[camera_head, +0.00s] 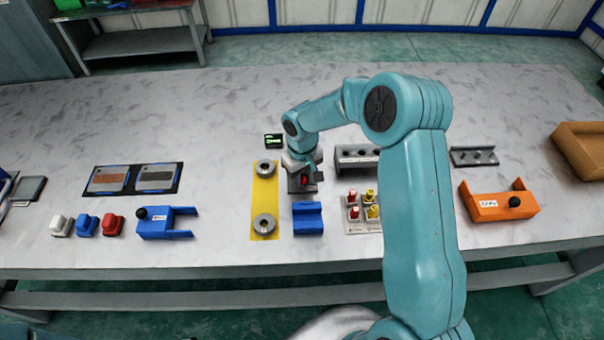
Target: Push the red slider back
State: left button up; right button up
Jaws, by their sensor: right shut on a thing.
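The red slider (305,181) shows as a small red spot on a dark block (301,188) near the middle of the table. My right arm reaches over from the right, and my right gripper (302,172) points down at the block. The gripper is shut on the red slider. The gripper's jaws hide most of the slider, so its exact position along the block is hard to tell. My left gripper is out of view.
A yellow strip with two metal rings (265,207) lies just left of the block. A blue cradle (308,217) sits in front. A small display (275,141) stands behind. A grey holed block (357,157) is close on the right.

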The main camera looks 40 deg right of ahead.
jog(key=shift+w+d+r, duration=0.15)
jog(key=shift+w+d, duration=0.1)
jog(key=shift+w, duration=0.15)
dwell(0.7)
jog(key=o, duration=0.7)
jog(key=shift+o, duration=0.2)
jog(key=shift+s, duration=0.1)
jog(key=shift+r+p, duration=2)
jog(key=shift+r, duration=1.4)
